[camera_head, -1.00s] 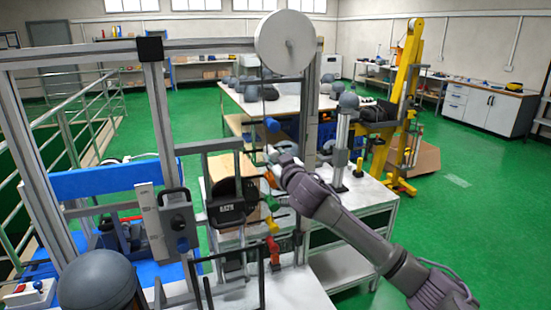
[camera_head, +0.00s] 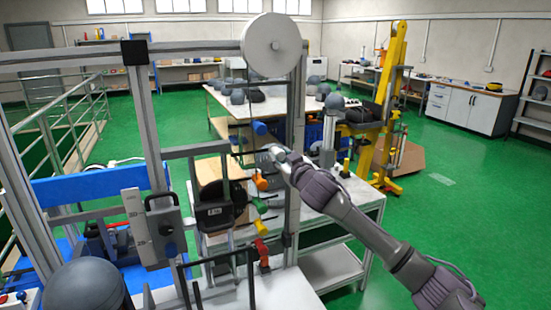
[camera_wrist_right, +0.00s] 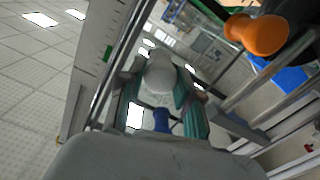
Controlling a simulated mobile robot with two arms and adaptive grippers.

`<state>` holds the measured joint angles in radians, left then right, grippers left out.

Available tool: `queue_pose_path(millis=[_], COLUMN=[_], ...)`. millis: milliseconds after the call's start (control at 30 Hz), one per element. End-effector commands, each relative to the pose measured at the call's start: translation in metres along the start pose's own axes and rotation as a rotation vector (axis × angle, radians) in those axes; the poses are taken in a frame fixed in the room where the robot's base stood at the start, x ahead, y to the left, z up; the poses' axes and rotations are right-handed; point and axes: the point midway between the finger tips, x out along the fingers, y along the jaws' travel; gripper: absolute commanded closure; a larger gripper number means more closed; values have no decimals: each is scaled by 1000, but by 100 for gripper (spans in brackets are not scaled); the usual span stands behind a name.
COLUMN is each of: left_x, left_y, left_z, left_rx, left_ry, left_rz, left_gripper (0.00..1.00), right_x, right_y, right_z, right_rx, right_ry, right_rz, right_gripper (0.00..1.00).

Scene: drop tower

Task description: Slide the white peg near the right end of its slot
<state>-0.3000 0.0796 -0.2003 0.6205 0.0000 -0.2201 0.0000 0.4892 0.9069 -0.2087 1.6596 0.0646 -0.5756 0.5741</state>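The white peg (camera_wrist_right: 160,76) is a rounded pale knob in the right wrist view. My right gripper (camera_wrist_right: 160,88) has its teal-padded fingers on both sides of it and looks shut on it. The blue peg also shows in the right wrist view (camera_wrist_right: 162,120), as does the orange peg (camera_wrist_right: 257,35). The white peg's slot cannot be made out clearly. My left gripper is not in view.
Below are the green peg (camera_head: 261,204), yellow peg (camera_head: 261,228) and red peg (camera_head: 262,252). A white wheel (camera_head: 271,41) tops the tower frame (camera_head: 296,120). A white table (camera_head: 345,196) stands behind my right arm. Green floor at the right is free.

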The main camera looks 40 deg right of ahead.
Motion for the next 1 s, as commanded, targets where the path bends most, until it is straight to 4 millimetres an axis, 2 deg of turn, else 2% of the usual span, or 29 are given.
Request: queue_pose_path(millis=[33, 133, 667, 767, 1000], left_x=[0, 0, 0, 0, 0], left_y=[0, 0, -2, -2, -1], left_z=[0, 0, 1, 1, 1], left_rx=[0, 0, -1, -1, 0], left_ry=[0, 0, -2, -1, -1], left_rz=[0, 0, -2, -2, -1], left_gripper=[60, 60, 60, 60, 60], right_x=[1, 0, -3, -13, -58], right_y=[8, 6, 1, 1, 0], right_z=[-1, -1, -1, 0, 1], right_rx=[-4, -3, 0, -1, -2], right_ry=[-2, -1, 1, 0, -1], right_rz=[15, 13, 3, 1, 1], right_gripper=[58, 42, 41, 41, 41])
